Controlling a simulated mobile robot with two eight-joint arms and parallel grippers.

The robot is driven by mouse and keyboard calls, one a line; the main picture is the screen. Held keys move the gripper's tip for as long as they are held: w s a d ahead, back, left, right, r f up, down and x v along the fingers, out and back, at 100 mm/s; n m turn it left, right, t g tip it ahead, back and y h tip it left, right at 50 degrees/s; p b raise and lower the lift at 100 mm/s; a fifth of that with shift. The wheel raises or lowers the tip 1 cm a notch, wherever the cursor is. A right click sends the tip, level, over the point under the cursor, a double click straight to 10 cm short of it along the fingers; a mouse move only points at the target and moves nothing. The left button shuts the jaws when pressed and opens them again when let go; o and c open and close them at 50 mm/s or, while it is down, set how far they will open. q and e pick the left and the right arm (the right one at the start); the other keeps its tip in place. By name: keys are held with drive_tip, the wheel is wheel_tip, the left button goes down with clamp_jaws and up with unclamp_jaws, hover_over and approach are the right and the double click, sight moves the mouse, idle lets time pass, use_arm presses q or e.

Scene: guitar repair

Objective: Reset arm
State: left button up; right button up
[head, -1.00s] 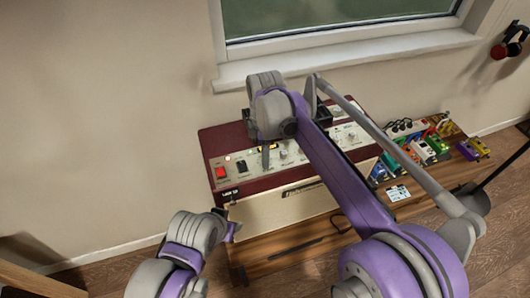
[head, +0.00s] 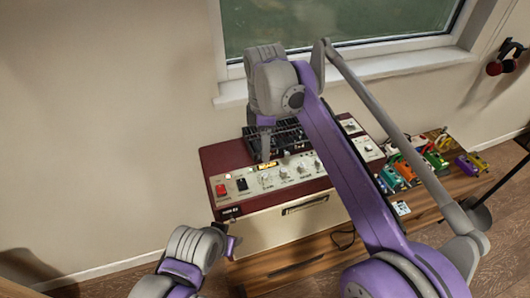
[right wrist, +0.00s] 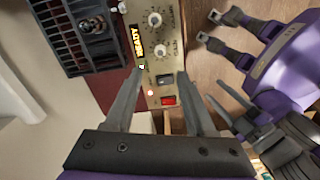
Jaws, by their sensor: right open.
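My right gripper (head: 265,150) hangs over the control panel of a burgundy amplifier (head: 225,163) in the head view. In the right wrist view the gripper (right wrist: 158,92) is open, with nothing between its two grey fingers. The amplifier's panel (right wrist: 156,68) with knobs and a red switch (right wrist: 168,100) lies beyond the fingertips. My left gripper (head: 232,244) is low in the head view, close to the amplifier's front left corner. Its fingers are too small and partly hidden to read.
The amplifier stands on a wooden cabinet (head: 290,272). Coloured pedals (head: 420,160) sit at its right, partly behind my right arm. A window (head: 380,25) is behind, and red headphones (head: 502,62) hang on the wall. The wall side at left is free.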

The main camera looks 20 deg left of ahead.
idle(0.5)
drive_tip(key=s+d+f+m+t, duration=0.1)
drive_tip(key=s+d+m, duration=0.1)
drive_tip(key=d+m, duration=0.45)
drive_tip(key=s+d+f+m+t, duration=0.1)
drive_tip(key=s+d+m, duration=0.2)
drive_tip(key=d, duration=0.7)
drive_tip(key=s+d+f+m+t, duration=0.3)
drive_tip(key=s+d+f+m, duration=0.9)
drive_tip(key=s+d+f, duration=0.1)
drive_tip(key=shift+s+d+f+t, duration=0.2)
drive_tip(key=shift+s+d+t, duration=0.2)
drive_tip(key=shift+s+d, duration=0.35)
